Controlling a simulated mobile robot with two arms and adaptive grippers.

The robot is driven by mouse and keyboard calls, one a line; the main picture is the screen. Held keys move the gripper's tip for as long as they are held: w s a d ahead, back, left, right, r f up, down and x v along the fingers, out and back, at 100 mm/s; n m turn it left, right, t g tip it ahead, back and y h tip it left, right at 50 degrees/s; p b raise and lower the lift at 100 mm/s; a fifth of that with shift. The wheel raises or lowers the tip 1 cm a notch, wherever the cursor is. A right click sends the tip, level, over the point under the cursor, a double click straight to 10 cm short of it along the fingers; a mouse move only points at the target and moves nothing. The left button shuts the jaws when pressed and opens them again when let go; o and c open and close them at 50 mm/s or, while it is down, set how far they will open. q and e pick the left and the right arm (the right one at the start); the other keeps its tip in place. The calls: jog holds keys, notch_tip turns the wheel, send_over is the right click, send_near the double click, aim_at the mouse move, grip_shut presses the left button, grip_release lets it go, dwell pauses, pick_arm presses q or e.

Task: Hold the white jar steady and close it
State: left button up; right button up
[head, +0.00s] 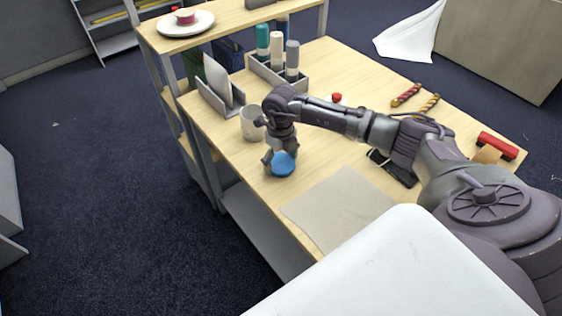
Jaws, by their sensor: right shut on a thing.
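A white, open-topped cylinder (252,123), which looks like the jar, stands upright on the wooden table near its left edge. A round blue lid (283,164) is at the fingertips of my right gripper (278,157). The right gripper points down and is shut on the blue lid, just in front of and to the right of the jar. The gripper and wrist hide part of the jar's right side and part of the lid. Whether the lid touches the table cannot be told. My left gripper is not in view.
A grey caddy with bottles (276,72) and a grey holder (213,98) stand behind the jar. A beige mat (338,208) lies in front. A red-topped item (337,98), a dark phone-like object (393,168) and a red-handled tool (497,146) lie to the right.

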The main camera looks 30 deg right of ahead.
aim_at(281, 162)
jog(key=shift+r+b, duration=0.3)
jog(key=shift+r, duration=0.3)
notch_tip(281, 162, up, 2)
jog(key=shift+w+r+b, duration=0.1)
jog(key=shift+r+b, duration=0.15)
jog(key=shift+b, duration=0.35)
jog(key=s+a+r+b, duration=0.2)
jog(key=s+a+r, duration=0.5)
jog(key=s+a, duration=0.1)
jog(key=shift+s+a+r, duration=0.15)
jog(key=shift+a+r, duration=0.05)
